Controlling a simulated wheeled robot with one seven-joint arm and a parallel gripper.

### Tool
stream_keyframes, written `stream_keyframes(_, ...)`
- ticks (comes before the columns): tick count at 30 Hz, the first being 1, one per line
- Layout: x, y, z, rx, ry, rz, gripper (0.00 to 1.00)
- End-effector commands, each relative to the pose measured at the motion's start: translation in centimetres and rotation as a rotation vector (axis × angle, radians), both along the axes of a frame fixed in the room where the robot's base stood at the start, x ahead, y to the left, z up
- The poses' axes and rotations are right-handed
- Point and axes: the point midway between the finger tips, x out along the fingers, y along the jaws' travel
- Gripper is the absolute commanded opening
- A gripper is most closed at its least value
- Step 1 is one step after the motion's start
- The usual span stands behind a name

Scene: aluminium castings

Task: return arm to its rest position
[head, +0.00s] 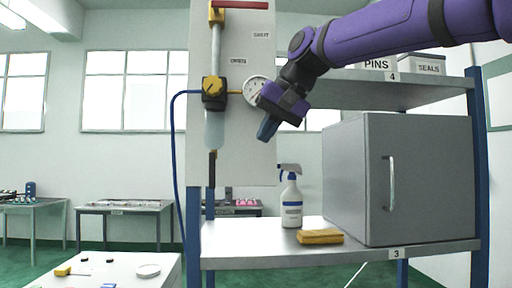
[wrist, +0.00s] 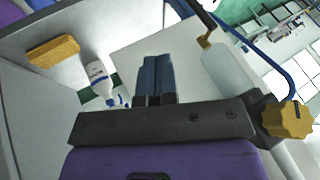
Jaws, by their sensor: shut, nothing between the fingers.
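My purple arm (head: 390,32) reaches in from the upper right in the head view. My gripper (head: 267,128) points down and a little left, in the air in front of the white panel, above the spray bottle. In the wrist view my gripper (wrist: 155,62) shows its two blue-grey fingers side by side, shut with nothing between them. It touches nothing that I can see.
A spray bottle (head: 291,203), a yellow sponge (head: 320,236) and a grey cabinet (head: 400,180) stand on shelf 3 (head: 240,252). The panel (head: 235,140) carries a gauge (head: 254,89), a yellow knob (head: 213,87) and a blue hose (head: 173,150). Boxes sit on shelf 4 (head: 390,92).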

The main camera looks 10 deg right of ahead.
Motion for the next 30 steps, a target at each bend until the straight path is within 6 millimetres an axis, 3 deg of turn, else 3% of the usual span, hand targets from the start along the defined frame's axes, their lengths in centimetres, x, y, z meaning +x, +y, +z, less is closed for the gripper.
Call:
stream_keyframes(8, -0.5, -0.6, 0.1, -0.007, -0.002, -0.005, 0.0)
stream_keyframes(13, -2.8, -4.0, -2.3, -0.064, -0.018, -0.044, 0.0)
stream_keyframes(20, -9.2, -11.7, -9.4, -0.202, -0.04, -0.116, 0.0)
stream_keyframes(24, -13.7, -15.8, -14.5, -0.28, -0.045, -0.148, 0.0)
stream_keyframes(30, -19.7, -20.2, -21.9, -0.373, -0.04, -0.17, 0.0)
